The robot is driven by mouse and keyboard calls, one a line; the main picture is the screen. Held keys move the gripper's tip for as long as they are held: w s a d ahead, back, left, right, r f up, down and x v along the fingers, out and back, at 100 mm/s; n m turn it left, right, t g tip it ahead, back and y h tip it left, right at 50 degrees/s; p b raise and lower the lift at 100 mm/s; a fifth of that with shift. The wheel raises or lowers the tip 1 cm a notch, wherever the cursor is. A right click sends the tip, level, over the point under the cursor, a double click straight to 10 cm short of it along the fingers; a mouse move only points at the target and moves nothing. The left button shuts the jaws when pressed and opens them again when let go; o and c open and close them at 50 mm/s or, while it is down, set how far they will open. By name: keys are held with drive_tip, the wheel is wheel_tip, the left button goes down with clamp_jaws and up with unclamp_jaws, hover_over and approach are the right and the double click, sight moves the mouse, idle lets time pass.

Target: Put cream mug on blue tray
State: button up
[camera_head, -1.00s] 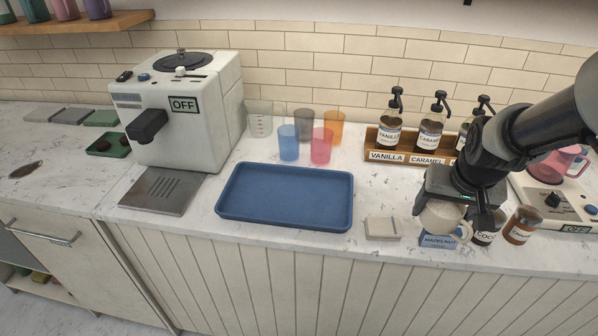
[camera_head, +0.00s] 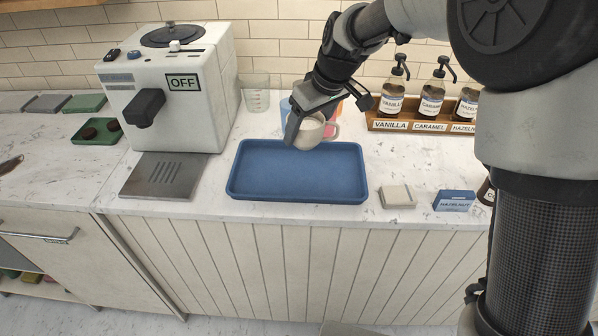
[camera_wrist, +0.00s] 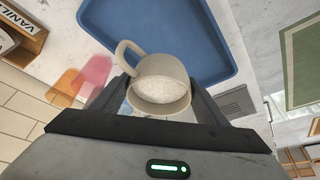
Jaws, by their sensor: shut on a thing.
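The cream mug (camera_head: 309,133) is held in my gripper (camera_head: 312,130), above the back edge of the blue tray (camera_head: 298,172). In the wrist view the cream mug (camera_wrist: 158,88) sits between the two fingers of my gripper (camera_wrist: 160,95), which is shut on it. Its handle points to the upper left there, and its open mouth, with something whitish inside, faces the camera. The blue tray also shows in the wrist view (camera_wrist: 185,32), beyond the mug. The tray is empty and lies flat on the counter. The gap between mug and tray is hard to judge.
Coloured cups, among them a pink one (camera_wrist: 97,70), stand behind the tray, partly hidden by my arm. A white coffee machine (camera_head: 165,90) is left. A syrup rack (camera_head: 400,125) stands right. A small pale block (camera_head: 397,197) and a blue hazelnut box (camera_head: 454,201) lie right of the tray.

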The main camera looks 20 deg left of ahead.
sight(299, 145)
drive_tip(key=shift+n, duration=0.3)
drive_tip(key=f, duration=0.2)
drive_tip(key=a+f, duration=0.1)
drive_tip(key=f, duration=0.2)
drive_tip(key=shift+s+a+f, duration=0.15)
drive_tip(key=shift+a+f, duration=0.15)
drive_tip(key=shift+a, duration=0.1)
drive_tip(key=shift+f+b, duration=0.4)
drive_tip(key=shift+f, duration=1.7)
drive_tip(key=shift+f, duration=0.2)
drive_tip(key=o, duration=1.4)
